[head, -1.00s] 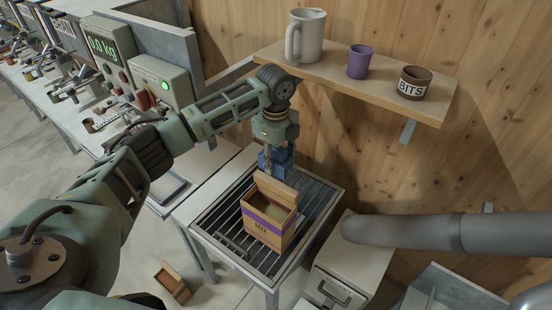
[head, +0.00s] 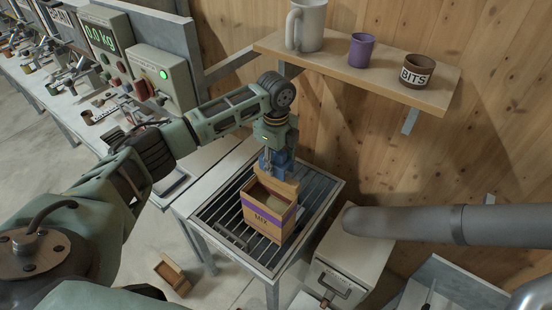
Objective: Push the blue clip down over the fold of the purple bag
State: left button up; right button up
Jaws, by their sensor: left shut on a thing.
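The bag (head: 268,222) is a tan, box-shaped pack with a purple band marked MIX. It stands upright on the slatted table, its top showing an opening. A raised tan flap (head: 286,187) stands along its back edge. My left gripper (head: 268,163) points down just behind and above this flap. It is shut on a blue piece that looks like the clip (head: 279,161). The clip's lower edge is close to the flap or touching it; I cannot tell which. The flap hides what lies behind it. My right gripper is not in view.
The slatted table (head: 230,237) has free room around the bag. A wall shelf (head: 350,70) holds a white jug (head: 305,25), a purple cup (head: 361,50) and a brown BITS pot (head: 417,71). A grey pipe (head: 405,222) runs at the right.

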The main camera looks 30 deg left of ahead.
pick_arm(q)
jog(key=shift+f+b, duration=1)
jog(key=shift+f, duration=1.7)
jog(key=o, duration=1)
jog(key=shift+r+p, duration=1.3)
jog(key=shift+p, duration=0.05)
jog(key=shift+r+p, duration=0.4)
jog(key=shift+r, duration=1.8)
